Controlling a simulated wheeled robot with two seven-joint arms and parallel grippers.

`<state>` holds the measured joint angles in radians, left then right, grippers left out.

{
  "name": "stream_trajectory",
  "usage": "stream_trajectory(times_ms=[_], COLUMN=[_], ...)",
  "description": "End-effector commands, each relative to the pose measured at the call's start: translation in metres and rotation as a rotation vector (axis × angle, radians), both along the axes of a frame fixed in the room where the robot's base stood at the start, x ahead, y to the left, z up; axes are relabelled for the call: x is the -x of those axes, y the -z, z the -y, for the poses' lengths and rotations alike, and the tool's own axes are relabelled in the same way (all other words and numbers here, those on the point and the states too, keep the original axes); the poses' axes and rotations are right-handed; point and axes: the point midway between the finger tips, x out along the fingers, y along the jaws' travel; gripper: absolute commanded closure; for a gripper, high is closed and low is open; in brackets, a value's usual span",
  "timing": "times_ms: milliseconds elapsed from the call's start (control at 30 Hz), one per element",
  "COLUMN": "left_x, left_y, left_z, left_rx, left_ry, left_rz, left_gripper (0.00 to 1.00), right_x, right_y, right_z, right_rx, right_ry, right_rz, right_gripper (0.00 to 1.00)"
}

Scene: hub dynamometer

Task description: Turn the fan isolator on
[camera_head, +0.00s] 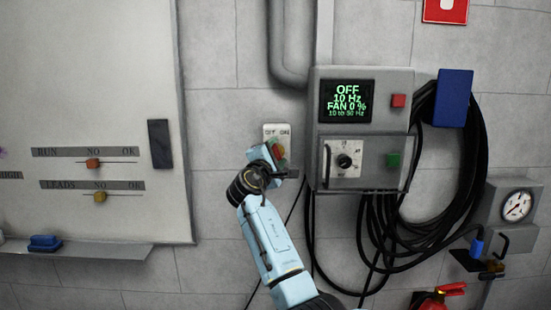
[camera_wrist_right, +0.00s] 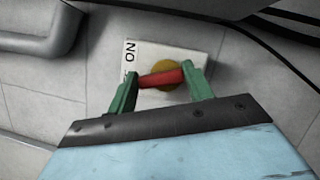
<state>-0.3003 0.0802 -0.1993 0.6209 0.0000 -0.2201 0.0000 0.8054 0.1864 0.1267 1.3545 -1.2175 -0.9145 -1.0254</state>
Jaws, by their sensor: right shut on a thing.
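The fan isolator (camera_head: 276,130) is a pale wall plate marked OFF and ON along its top, left of the grey control box. It also shows in the right wrist view (camera_wrist_right: 141,49), with a yellow disc (camera_wrist_right: 168,66) and a red handle (camera_wrist_right: 158,79). My right gripper (camera_head: 277,156) is at the plate, shut on the red handle, with one green finger at each end of it. The gripper hides most of the lower plate in the head view, and I cannot tell there which label the handle points to. My left gripper is out of view.
The control box (camera_head: 404,122) has a display (camera_head: 347,101) reading OFF, 10 Hz, FAN 0 %, plus a dial and red and green buttons. Black cable (camera_head: 425,190) hangs from a blue holder (camera_head: 455,97). A conduit (camera_head: 286,60) runs above the isolator. A whiteboard (camera_head: 90,90) is left.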

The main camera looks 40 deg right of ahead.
Motion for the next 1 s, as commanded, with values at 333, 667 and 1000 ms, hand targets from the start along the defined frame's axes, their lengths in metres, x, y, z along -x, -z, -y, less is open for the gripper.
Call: stream_trajectory(times_ms=[333,667,1000], left_x=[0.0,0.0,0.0], left_y=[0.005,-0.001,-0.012], left_z=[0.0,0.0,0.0], left_rx=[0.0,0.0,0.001], left_ry=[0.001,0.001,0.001], left_rz=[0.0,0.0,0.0], left_gripper=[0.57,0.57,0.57], right_x=[0.001,0.002,0.003], right_y=[0.0,-0.002,-0.002], right_z=[0.0,0.002,0.003], right_rx=[-0.256,-0.496,-0.724], right_ry=[-0.001,0.0,0.0], right_rz=[0.213,0.414,0.607], right_gripper=[0.72,0.72,0.72])
